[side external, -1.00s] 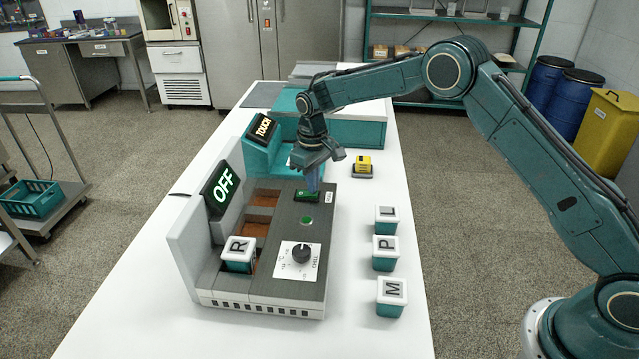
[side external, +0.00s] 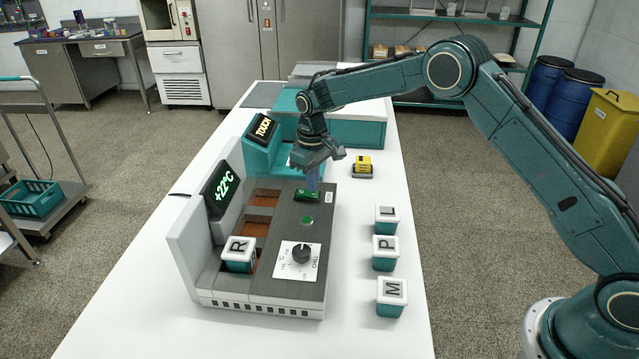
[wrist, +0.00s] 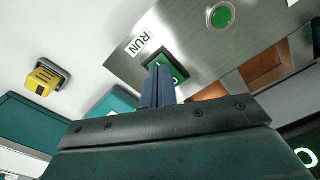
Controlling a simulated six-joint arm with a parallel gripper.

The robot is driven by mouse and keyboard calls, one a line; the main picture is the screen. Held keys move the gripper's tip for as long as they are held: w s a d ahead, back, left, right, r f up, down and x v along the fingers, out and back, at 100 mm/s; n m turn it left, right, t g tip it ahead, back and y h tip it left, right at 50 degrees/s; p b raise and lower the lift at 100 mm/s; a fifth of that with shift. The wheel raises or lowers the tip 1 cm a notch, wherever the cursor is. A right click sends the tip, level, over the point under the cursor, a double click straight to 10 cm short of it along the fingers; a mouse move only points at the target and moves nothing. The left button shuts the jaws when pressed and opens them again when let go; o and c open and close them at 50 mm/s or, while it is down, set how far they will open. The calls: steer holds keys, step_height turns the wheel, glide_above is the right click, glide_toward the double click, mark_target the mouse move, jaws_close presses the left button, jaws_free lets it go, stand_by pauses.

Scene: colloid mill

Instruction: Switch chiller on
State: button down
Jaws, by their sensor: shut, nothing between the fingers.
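The mill unit (side external: 285,240) stands on the white table, with a black dial (side external: 302,253), a round green button (side external: 306,220) and a green rocker switch (side external: 308,196) on its grey top. Its tilted display (side external: 219,189) reads +22°C. My gripper (side external: 312,183) is shut and empty, pointing down with its fingertips at the rocker switch. In the wrist view the blue-grey fingers (wrist: 157,90) are together over the green switch (wrist: 178,70), beside a label reading RUN (wrist: 138,43). The fingers hide part of the switch.
White-topped blocks marked L (side external: 386,219), P (side external: 385,252) and M (side external: 391,296) stand right of the unit. Block R (side external: 238,254) sits in one of its bays.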

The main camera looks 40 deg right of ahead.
mark_target(315, 195)
step_height(315, 195, up, 6)
stand_by(0.9)
steer(key=shift+r, duration=0.1)
steer(key=s+d+r+m+t, duration=0.1)
steer(key=s+d+r+t, duration=0.25)
steer(key=s+r, duration=1.55)
steer(key=s+d+f+m+t, duration=0.1)
steer(key=s, duration=1)
steer(key=s+d+f+m+t, duration=0.1)
steer(key=s, duration=1)
steer(key=shift+s+d+f, duration=0.15)
steer(key=shift+d+f, duration=0.15)
steer(key=shift+f, duration=0.1)
